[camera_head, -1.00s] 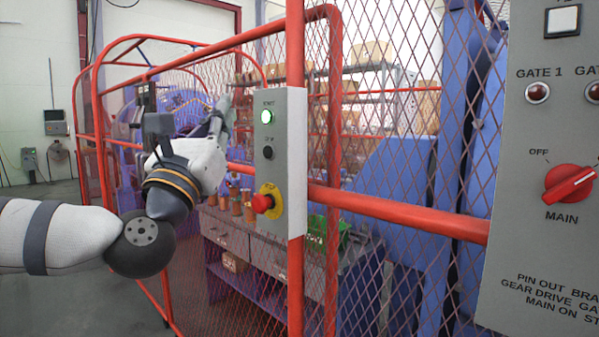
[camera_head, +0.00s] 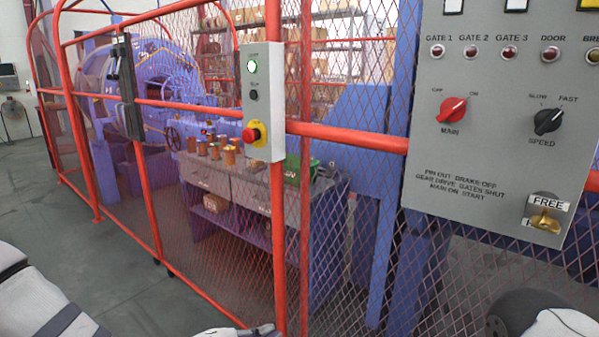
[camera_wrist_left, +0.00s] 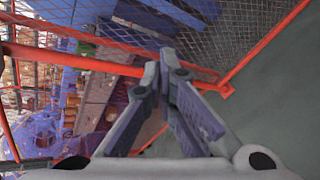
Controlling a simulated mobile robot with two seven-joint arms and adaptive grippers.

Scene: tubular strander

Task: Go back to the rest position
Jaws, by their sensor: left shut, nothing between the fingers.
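My left gripper (camera_wrist_left: 171,75) shows in the left wrist view. Its grey fingers are drawn together with nothing between them, over the floor and the foot of the fence. In the head view, part of my left arm (camera_head: 45,300) is low at the left edge, and a pale piece shows at the bottom middle. Part of my right arm (camera_head: 525,315) is at the bottom right corner. My right gripper is out of view.
A red mesh fence (camera_head: 185,105) carries a button box (camera_head: 263,115) with a lit green button and red emergency stop. A grey control panel (camera_head: 480,120) stands at right. Behind the mesh are a bench (camera_head: 245,190) and blue machine (camera_head: 165,75). Floor at left is clear.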

